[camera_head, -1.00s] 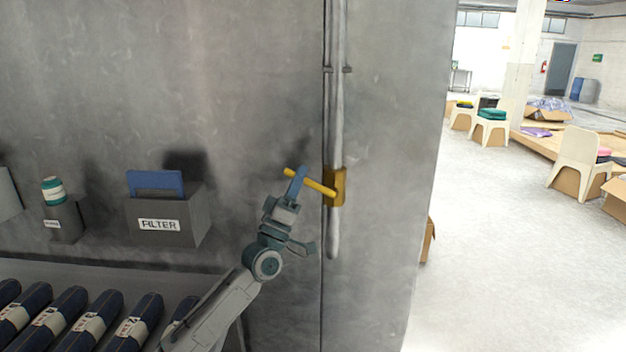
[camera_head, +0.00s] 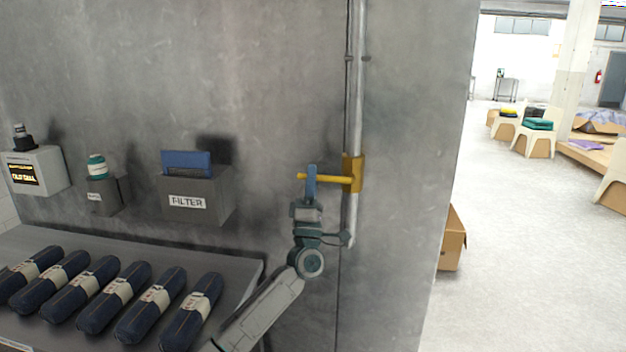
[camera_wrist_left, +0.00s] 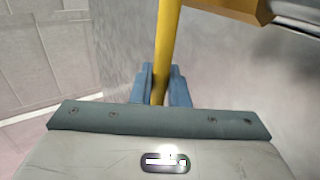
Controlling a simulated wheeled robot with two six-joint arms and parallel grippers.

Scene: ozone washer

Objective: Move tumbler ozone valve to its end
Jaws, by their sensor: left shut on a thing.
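The ozone valve is a yellow body (camera_head: 353,173) on a grey vertical pipe, with a yellow lever (camera_head: 332,179) pointing left and nearly level in the head view. In the left wrist view the lever (camera_wrist_left: 167,50) runs between the two blue fingers (camera_wrist_left: 160,88), and the valve body (camera_wrist_left: 235,8) shows at the top right. My right gripper is not in view.
The grey pipe (camera_head: 355,90) runs up the metal wall. Several dark rolled bundles (camera_head: 120,295) lie on a shelf at lower left. Open floor lies to the right.

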